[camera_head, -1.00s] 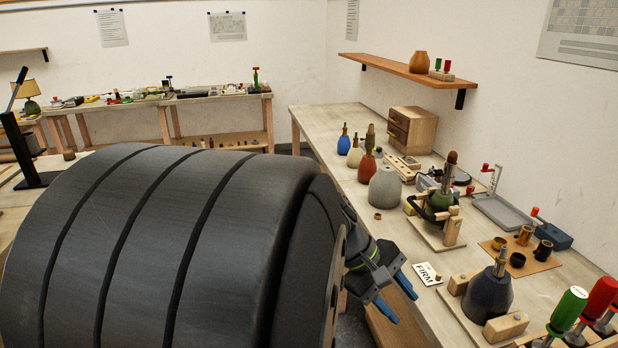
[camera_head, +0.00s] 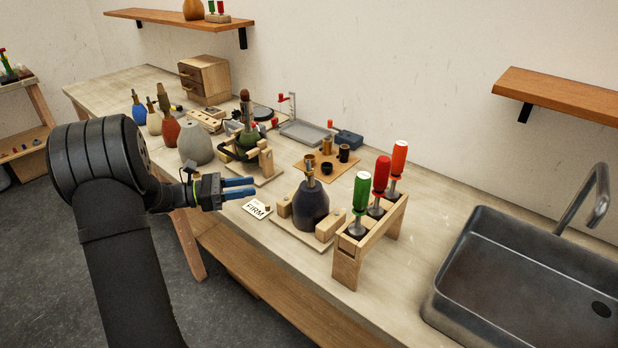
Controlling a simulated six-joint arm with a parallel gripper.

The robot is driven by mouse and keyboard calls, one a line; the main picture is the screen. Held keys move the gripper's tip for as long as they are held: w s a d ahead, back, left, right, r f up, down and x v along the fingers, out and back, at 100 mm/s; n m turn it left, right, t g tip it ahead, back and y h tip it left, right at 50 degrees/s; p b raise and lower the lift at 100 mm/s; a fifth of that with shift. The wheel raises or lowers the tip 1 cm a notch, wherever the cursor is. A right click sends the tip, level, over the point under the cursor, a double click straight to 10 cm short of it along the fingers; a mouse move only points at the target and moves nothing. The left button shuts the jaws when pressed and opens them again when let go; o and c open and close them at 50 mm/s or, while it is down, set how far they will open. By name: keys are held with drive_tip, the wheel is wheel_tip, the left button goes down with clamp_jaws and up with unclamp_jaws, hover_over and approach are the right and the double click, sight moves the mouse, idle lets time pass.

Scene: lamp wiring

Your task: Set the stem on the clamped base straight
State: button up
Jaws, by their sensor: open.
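A dark navy base (camera_head: 311,207) stands between two wooden blocks on a board, with a short metallic stem (camera_head: 310,172) on top. Behind and left of it, a green base (camera_head: 249,140) sits in a wooden and black clamp holder (camera_head: 266,160), with a stem (camera_head: 246,110) ending in a brown tip. I cannot tell exactly how far either stem leans. My gripper (camera_head: 251,187) has blue fingers, is open and empty, and points right near the bench's front edge, left of the navy base and in front of the clamp holder.
A FIRM card (camera_head: 256,208) lies by the navy base. A rack (camera_head: 372,232) of green, red and orange screwdrivers stands to the right, then a sink (camera_head: 530,285). A grey base (camera_head: 195,144) and other coloured bases stand left. Brass and black cups sit on a tan mat (camera_head: 318,172).

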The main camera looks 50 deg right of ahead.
sight(309, 177)
drive_tip(key=x, duration=1.7)
drive_tip(key=shift+s+d, duration=0.1)
clamp_jaws()
